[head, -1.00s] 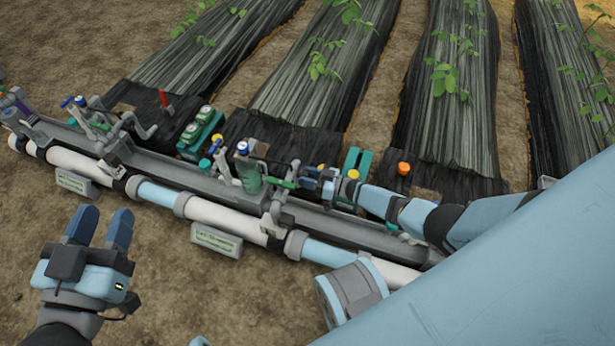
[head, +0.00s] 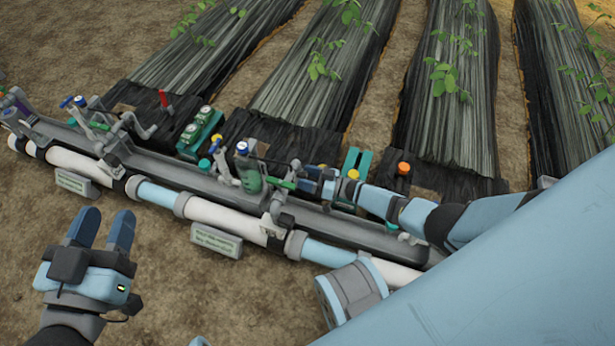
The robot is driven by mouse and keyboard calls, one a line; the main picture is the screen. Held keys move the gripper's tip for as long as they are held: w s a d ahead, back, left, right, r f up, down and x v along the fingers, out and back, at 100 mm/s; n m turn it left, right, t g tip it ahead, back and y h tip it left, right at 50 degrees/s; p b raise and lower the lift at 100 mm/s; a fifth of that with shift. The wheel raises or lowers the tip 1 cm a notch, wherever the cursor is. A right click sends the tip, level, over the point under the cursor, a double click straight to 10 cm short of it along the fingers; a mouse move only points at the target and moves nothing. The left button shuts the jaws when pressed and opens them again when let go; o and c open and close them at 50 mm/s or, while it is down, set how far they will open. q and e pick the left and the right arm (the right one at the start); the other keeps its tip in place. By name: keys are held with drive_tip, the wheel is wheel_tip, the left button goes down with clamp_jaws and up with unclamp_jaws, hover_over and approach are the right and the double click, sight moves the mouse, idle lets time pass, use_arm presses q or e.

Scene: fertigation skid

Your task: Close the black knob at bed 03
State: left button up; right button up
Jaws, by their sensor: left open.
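My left gripper (head: 105,218) is open and empty over bare soil at the lower left, apart from the pipes. My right gripper (head: 309,182) reaches in from the right, low over the grey channel, beside a green lever (head: 281,184) on a grey upright fitting (head: 274,208). Its fingers are small and partly overlapped, so I cannot tell whether they are open or touch anything. I cannot pick out a black knob for certain; it may be hidden by the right gripper. The label plates (head: 217,241) are too small to read.
A white and blue pipe (head: 215,212) runs along the grey channel (head: 180,176). Behind stand a blue-capped green bottle (head: 248,174), a green two-dial unit (head: 201,133), a red lever (head: 164,99) and an orange knob (head: 404,168). My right arm covers the lower right.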

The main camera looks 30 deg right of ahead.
use_arm(q)
drive_tip(key=shift+r, duration=0.1)
drive_tip(key=n+p, duration=0.1)
drive_tip(key=s+g+p, duration=0.1)
drive_tip(key=shift+s+d+f+n+p, duration=0.1)
drive_tip(key=shift+d+f+n+p, duration=0.25)
drive_tip(key=shift+n+p, duration=0.05)
use_arm(e)
drive_tip(key=v, duration=1.4)
use_arm(q)
drive_tip(key=shift+r, duration=0.15)
